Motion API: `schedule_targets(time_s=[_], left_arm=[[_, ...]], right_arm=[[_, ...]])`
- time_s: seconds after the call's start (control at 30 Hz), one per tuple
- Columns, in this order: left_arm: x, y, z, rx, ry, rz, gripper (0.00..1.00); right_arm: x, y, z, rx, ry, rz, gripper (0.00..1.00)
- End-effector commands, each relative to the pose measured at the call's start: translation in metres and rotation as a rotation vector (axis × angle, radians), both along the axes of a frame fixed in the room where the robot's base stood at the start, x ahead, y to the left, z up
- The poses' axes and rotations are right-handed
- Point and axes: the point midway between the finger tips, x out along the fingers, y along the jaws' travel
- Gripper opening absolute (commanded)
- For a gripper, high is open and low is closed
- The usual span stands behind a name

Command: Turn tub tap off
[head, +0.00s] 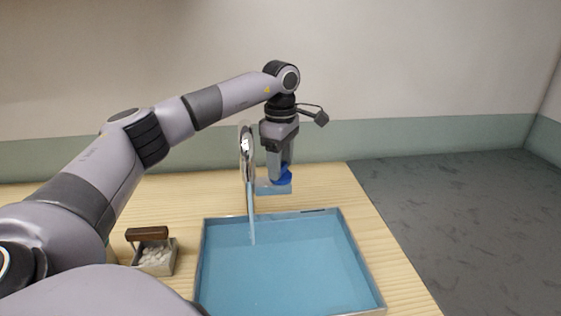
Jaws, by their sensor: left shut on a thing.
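The tub tap (246,145) is a shiny metal spout that stands at the back of the tub. A thin stream of water (252,215) runs from it down into the tub. The tub (201,262) is rectangular, thin-walled and holds blue water. A blue handle (283,175) shows just right of the spout, behind the tub's back edge. My left gripper (282,172) points down over it and is shut on this blue handle, whose far side is partly hidden by the fingers. My right gripper is not in view.
A small open box (158,258) with pale pebbles and a dark brown handle stands left of the tub on the wooden table (400,275). A wall is behind the table. Grey floor (470,220) lies to the right.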

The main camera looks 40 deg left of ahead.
Motion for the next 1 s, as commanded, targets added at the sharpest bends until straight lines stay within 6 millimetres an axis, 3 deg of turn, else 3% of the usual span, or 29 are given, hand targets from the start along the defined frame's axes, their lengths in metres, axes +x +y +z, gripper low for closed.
schedule_targets(time_s=[0.6, 1.0], left_arm=[[0.0005, -0.0003, 0.0013, -0.001, -0.003, -0.584, 0.26], [0.0007, -0.0004, 0.0017, -0.001, -0.004, -0.881, 0.26]], right_arm=[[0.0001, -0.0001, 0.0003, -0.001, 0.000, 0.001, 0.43], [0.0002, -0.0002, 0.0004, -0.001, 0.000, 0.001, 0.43]])
